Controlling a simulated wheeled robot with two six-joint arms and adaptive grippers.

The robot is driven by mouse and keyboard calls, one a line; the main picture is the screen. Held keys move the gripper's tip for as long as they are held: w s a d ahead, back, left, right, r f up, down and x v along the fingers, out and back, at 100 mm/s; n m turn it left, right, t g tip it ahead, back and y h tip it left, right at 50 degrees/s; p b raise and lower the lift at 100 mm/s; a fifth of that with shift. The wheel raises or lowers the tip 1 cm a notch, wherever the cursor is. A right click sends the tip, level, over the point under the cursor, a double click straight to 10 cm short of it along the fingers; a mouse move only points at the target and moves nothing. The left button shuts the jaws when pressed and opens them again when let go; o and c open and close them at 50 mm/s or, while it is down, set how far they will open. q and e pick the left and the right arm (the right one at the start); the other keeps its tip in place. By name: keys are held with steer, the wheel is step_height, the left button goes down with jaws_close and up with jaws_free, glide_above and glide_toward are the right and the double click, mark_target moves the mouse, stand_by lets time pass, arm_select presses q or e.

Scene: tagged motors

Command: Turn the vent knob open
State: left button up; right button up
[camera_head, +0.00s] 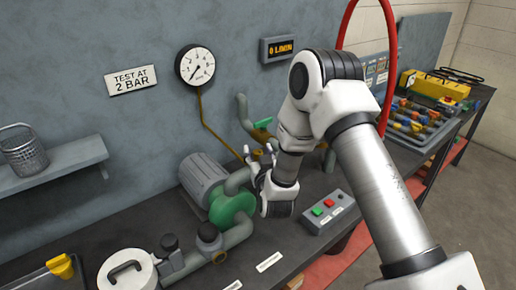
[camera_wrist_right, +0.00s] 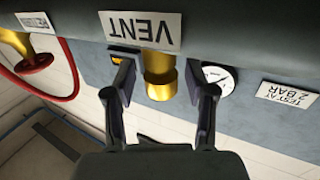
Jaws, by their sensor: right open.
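In the right wrist view, which is upside down, a white VENT label (camera_wrist_right: 143,30) is on a dark surface. Next to it a brass cylindrical part, likely the vent knob (camera_wrist_right: 160,78), shows between my fingers. My right gripper (camera_wrist_right: 162,70) is open, with one finger on each side of the brass part; I cannot tell whether they touch it. In the head view my right gripper (camera_head: 260,155) is above the bench by the green pump (camera_head: 232,207). The vent knob cannot be made out there, with my arm in front. My left gripper is not in view.
A pressure gauge (camera_head: 195,65), a TEST AT 2 BAR sign (camera_head: 132,80) and a 0 L/MIN display (camera_head: 277,49) are on the wall. A button box (camera_head: 328,211) and a lidded pot (camera_head: 127,271) stand on the bench. A red hose (camera_head: 390,40) arches behind my arm.

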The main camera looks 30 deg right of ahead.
steer(key=shift+s+a+r, duration=0.2)
steer(key=shift+s+r, duration=0.05)
steer(key=c, duration=0.3)
jaws_close()
